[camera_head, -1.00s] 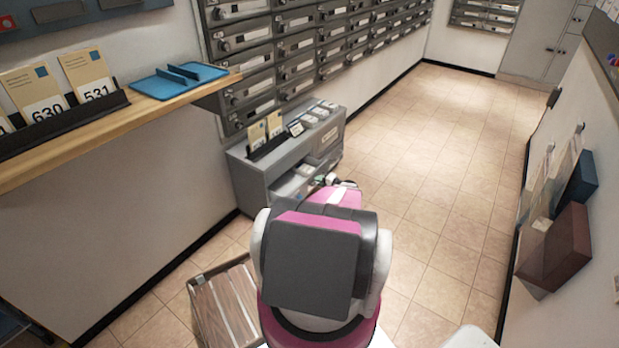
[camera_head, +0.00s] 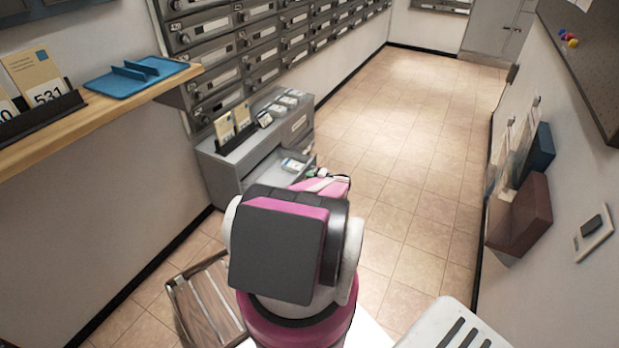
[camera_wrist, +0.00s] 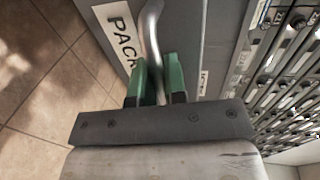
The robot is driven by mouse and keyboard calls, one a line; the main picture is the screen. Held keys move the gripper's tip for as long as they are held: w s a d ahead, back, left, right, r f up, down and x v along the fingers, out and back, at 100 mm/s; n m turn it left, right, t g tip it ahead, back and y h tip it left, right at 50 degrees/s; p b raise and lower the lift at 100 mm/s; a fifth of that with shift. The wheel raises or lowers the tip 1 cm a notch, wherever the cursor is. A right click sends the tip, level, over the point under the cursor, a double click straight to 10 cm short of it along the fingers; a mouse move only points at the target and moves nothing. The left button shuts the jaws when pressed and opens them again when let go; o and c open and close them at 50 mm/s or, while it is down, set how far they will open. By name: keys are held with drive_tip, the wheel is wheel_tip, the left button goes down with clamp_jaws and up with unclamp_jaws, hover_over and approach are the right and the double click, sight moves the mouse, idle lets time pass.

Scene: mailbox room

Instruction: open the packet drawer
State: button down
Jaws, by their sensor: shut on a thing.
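The packet drawer (camera_head: 284,163) is part of the low grey cabinet (camera_head: 228,170) below the mailboxes. It stands pulled out, and a small pale item shows inside it. In the wrist view its front (camera_wrist: 85,12) carries a white label reading "PACK", with the rest hidden. My gripper (camera_wrist: 160,80) has its green fingers shut on the curved metal drawer handle (camera_wrist: 152,35). In the head view my pink and grey arm hides most of the drawer front and the handle.
Envelopes and small boxes (camera_head: 289,101) lie on the cabinet top. A wooden crate (camera_head: 205,300) is on the floor at lower left. A shelf (camera_head: 100,108) with a blue tray (camera_head: 133,76) juts from the left wall. Open floor (camera_head: 390,170) lies to the right.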

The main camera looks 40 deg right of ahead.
drive_tip(key=c, duration=1.2)
unclamp_jaws()
drive_tip(key=v, duration=1)
drive_tip(key=shift+s+d, duration=0.15)
drive_tip(key=shift+s, duration=0.25)
